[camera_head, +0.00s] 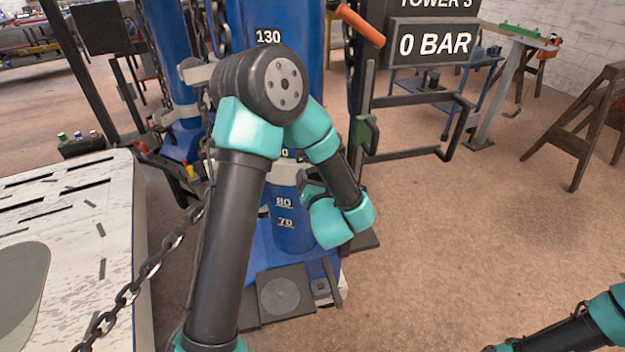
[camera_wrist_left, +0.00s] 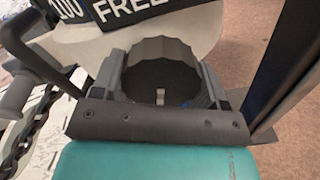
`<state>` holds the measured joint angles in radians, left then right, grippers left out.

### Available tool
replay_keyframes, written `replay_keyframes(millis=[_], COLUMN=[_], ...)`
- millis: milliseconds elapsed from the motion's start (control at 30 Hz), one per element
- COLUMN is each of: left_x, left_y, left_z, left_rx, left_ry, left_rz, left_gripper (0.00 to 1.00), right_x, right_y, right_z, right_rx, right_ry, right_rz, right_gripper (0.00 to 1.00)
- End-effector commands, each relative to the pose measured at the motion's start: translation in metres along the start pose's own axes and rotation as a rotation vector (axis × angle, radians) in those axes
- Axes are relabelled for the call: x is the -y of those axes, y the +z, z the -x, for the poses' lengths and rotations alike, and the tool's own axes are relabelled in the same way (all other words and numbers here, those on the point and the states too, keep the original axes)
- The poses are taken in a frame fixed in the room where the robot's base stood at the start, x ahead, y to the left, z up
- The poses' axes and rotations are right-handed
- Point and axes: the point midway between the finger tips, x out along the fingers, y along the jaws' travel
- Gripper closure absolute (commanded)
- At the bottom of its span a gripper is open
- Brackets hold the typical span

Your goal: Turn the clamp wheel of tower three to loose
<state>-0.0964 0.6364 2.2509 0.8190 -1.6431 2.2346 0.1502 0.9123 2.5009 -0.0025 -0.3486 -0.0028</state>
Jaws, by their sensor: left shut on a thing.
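A dark grey round wheel with a scalloped rim (camera_wrist_left: 161,52) sits between the fingers of my left gripper (camera_wrist_left: 160,80) in the left wrist view. The gripper is shut on it from both sides. A black label reading "FREE" (camera_wrist_left: 132,10) is just beyond the wheel; a partly cut-off number plate is left of it. In the head view, tower three's blue column (camera_head: 292,232) stands behind my left arm, with scale marks 130, 80 and 70. The wheel is hidden there by my arm, and the left fingers are mostly hidden. My right gripper is out of view.
A sign (camera_head: 432,43) reads "TOWER 3" and "0 BAR". A dark bracket frame (camera_head: 415,155) juts out right of the column. A chain (camera_head: 150,265) hangs at the left beside a worn pale panel (camera_head: 100,210). Open floor lies to the right, before a wooden trestle (camera_head: 570,140).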

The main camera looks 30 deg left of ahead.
Motion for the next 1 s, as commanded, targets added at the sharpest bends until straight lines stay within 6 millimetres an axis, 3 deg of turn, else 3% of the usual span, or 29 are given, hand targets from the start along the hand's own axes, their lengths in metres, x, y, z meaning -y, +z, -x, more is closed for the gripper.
replay_keyframes(millis=[467,500,700,1000], left_x=[0.0,0.0,0.0,0.0001], left_y=[0.0013,0.0013,0.0008,0.0004], left_z=[-0.0003,-0.0003,-0.0002,0.0005], left_rx=[0.003,0.003,0.002,0.001], left_ry=[0.001,0.001,0.001,0.0], left_rz=[0.022,0.022,0.021,0.02], left_gripper=[0.56,0.3,0.11,0.07], right_x=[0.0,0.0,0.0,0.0], right_y=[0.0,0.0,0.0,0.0], right_z=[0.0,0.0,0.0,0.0], right_rx=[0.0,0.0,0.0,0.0], right_ry=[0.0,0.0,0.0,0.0], right_rz=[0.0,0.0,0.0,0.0], right_gripper=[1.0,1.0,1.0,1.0])
